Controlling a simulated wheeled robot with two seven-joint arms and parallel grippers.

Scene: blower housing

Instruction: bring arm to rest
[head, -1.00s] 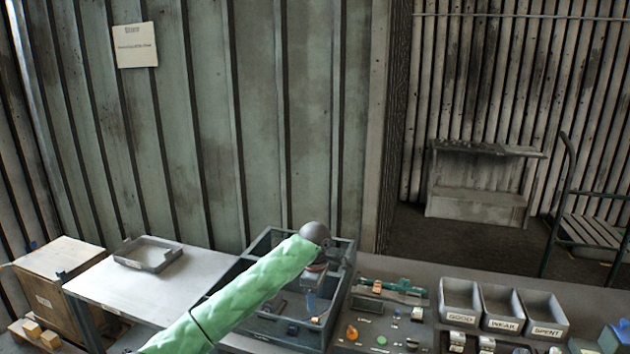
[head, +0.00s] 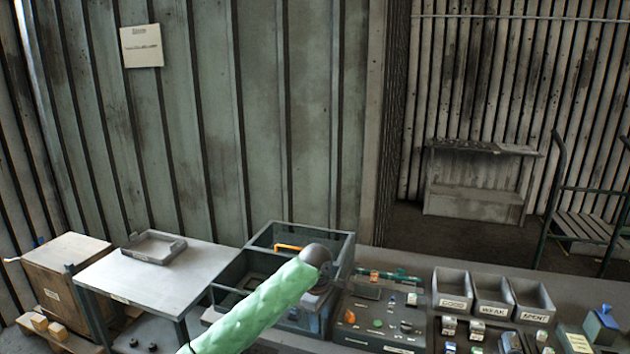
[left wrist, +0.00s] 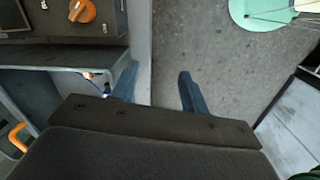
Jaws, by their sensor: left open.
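My left arm, in a green sleeve, reaches in from the bottom of the head view to a dark round wrist (head: 316,257) over the front right of a grey crate (head: 350,243). The arm mostly hides the gripper there. In the left wrist view my left gripper (left wrist: 158,72) has its two blue fingers apart with nothing between them. The left finger shows against the edge of a grey container, the right one over bare grey floor. My right gripper is in neither view.
An orange handle (head: 288,248) shows in the crate. Right of it are a panel with knobs (head: 378,322) and bins labelled GOOD (head: 452,302), WEAK (head: 495,310) and SPENT (head: 535,317). A side table (head: 200,268) with a shallow tray (head: 153,248) stands left.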

